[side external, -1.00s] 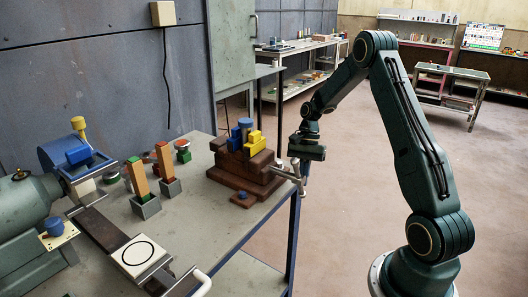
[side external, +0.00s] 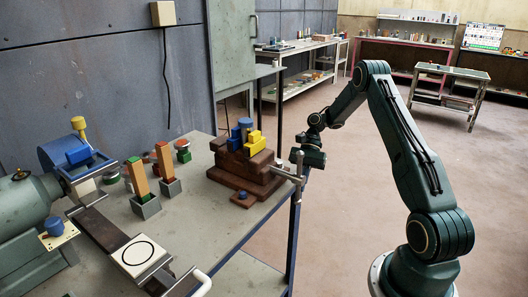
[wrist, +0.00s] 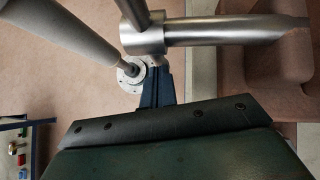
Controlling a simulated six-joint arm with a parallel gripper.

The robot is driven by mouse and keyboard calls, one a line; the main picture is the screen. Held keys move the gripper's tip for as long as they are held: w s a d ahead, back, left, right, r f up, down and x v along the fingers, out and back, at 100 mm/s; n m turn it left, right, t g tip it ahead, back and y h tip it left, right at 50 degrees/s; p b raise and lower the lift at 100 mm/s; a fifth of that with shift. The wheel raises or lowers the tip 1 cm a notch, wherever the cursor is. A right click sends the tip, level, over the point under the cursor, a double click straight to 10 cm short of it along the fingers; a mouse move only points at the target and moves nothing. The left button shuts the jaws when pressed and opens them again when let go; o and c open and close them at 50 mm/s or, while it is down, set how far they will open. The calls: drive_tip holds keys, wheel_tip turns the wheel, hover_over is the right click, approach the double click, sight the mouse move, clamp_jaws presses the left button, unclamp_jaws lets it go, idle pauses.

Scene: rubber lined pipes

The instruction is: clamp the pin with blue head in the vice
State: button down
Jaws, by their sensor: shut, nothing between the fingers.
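The vice (side external: 235,185) is a stepped red-brown block near the right edge of the bench. A blue-topped cylinder, seemingly the pin with blue head (side external: 245,123), stands upright at its top beside yellow blocks (side external: 254,143); its lower part is hidden. The vice's steel T-handle (side external: 299,172) sticks out to the right, its crossbar near upright. It also shows large in the wrist view (wrist: 215,34). My gripper (side external: 308,157) is shut and empty, close beside the top of the crossbar; I cannot tell whether they touch.
Two grey holders with tall orange-brown blocks (side external: 165,162) stand left of the vice. A small blue-topped piece (side external: 242,195) sits on a brown base in front. A green machine (side external: 25,215) fills the left.

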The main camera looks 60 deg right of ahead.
sight(297, 190)
drive_tip(key=shift+a+f, duration=0.1)
drive_tip(key=shift+a+f, duration=0.35)
drive_tip(key=shift+a, duration=0.25)
drive_tip(key=shift+a+f, duration=0.3)
drive_tip(key=shift+a, duration=0.35)
drive_tip(key=shift+a+y, duration=0.15)
drive_tip(key=shift+y, duration=0.15)
idle(1.4)
drive_tip(key=shift+d+r, duration=0.25)
drive_tip(key=shift+d, duration=0.7)
drive_tip(key=shift+d+r+h, duration=0.6)
drive_tip(key=shift+d+r, duration=0.05)
